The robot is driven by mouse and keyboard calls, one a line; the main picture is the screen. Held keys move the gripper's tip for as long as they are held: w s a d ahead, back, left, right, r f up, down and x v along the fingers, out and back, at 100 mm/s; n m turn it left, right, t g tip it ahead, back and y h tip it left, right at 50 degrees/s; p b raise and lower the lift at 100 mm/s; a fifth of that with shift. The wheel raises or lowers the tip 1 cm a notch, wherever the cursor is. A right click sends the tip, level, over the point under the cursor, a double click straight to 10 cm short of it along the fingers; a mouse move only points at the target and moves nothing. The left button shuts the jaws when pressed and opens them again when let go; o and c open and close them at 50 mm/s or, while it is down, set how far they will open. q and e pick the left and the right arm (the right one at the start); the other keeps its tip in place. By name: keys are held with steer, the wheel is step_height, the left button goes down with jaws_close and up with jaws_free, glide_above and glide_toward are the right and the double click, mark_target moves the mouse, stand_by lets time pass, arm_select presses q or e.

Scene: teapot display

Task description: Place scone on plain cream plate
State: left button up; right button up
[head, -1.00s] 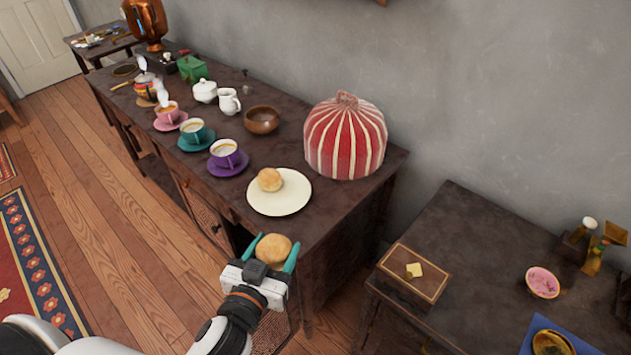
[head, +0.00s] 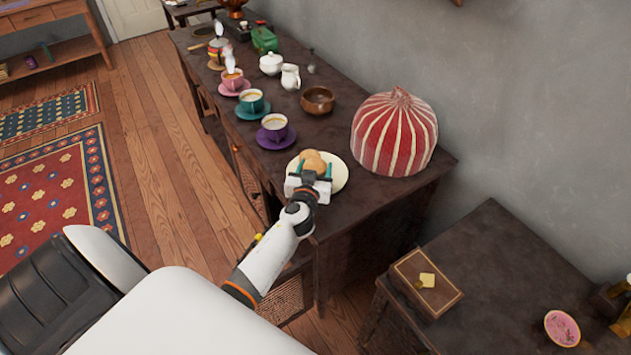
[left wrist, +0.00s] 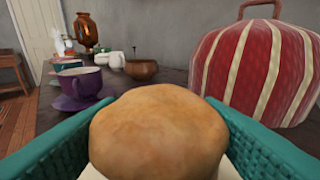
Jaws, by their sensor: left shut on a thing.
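My left gripper (head: 314,166) is shut on a round golden scone (left wrist: 160,130), with a teal finger on each side of it. The plain cream plate (head: 339,177) lies on the dark sideboard, and the gripper and scone are over it in the head view. Slivers of cream show below the scone in the left wrist view. Another scone (head: 311,156) appears just beyond on the plate, partly covered by the held one. Whether the held scone touches the plate or that scone is hidden. My right gripper is not in view.
A red-and-cream striped domed cosy (head: 394,135) stands right of the plate. A purple cup and saucer (head: 276,136) and a brown bowl (head: 317,100) stand beyond it. A lower dark table (head: 490,275) with a box (head: 426,282) is at the right.

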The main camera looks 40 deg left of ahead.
arm_select(q)
steer(key=shift+f, duration=0.55)
steer(key=shift+f+b, duration=0.95)
steer(key=shift+f, duration=0.5)
steer(key=shift+f, duration=0.1)
steer(key=o, duration=0.5)
steer(key=shift+f, duration=0.1)
steer(key=o, duration=0.5)
